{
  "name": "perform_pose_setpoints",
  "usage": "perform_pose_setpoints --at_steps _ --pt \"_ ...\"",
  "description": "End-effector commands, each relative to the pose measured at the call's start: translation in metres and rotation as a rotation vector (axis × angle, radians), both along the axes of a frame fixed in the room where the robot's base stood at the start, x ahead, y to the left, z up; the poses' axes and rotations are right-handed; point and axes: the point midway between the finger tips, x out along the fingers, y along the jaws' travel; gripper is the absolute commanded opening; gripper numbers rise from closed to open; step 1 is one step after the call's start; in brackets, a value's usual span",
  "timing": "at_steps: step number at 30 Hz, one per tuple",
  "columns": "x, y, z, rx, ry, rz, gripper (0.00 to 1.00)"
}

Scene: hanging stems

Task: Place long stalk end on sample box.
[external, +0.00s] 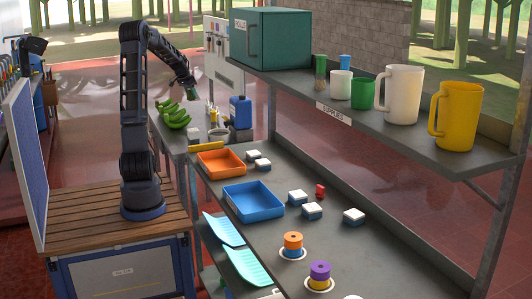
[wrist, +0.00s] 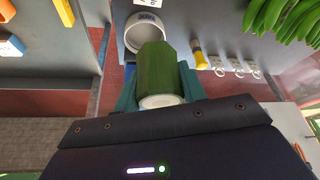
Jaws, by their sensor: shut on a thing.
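My gripper (external: 190,88) hangs from the bent arm above the far table. In the wrist view its teal fingers (wrist: 160,88) are shut on a thick green stalk piece (wrist: 160,65) with a pale cut end toward the camera. The stalk's far end points toward a round pale container (wrist: 146,30) with a label; I cannot tell whether they touch. In the external view the held stalk is too small to make out clearly. A teal box (external: 271,40) with a small label stands on the upper shelf. I cannot tell which thing is the sample box.
Green bananas (external: 174,115) and a blue jug (external: 240,111) are on the far table. An orange tray (external: 221,163), a blue tray (external: 252,201) and several small white-topped blocks are on the near bench. The shelf holds white mugs and a yellow mug (external: 457,115).

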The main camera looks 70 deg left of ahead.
Motion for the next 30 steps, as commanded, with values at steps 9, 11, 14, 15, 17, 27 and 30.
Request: perform_pose_setpoints --at_steps 9,11,14,15,17,27,30 --pt "0.000 0.000 -0.071 -0.004 0.000 0.001 0.17" --pt "0.000 -0.001 -0.085 -0.004 0.001 0.000 0.17" --pt "0.000 -0.001 -0.103 -0.004 0.001 0.000 0.17" --pt "0.001 -0.001 -0.110 -0.003 0.000 0.000 0.17" --pt "0.001 -0.001 -0.117 -0.002 0.000 -0.001 0.17" --pt "0.001 -0.001 -0.141 -0.002 0.000 -0.001 0.17" --pt "0.000 -0.001 -0.155 -0.003 0.001 -0.001 0.17"
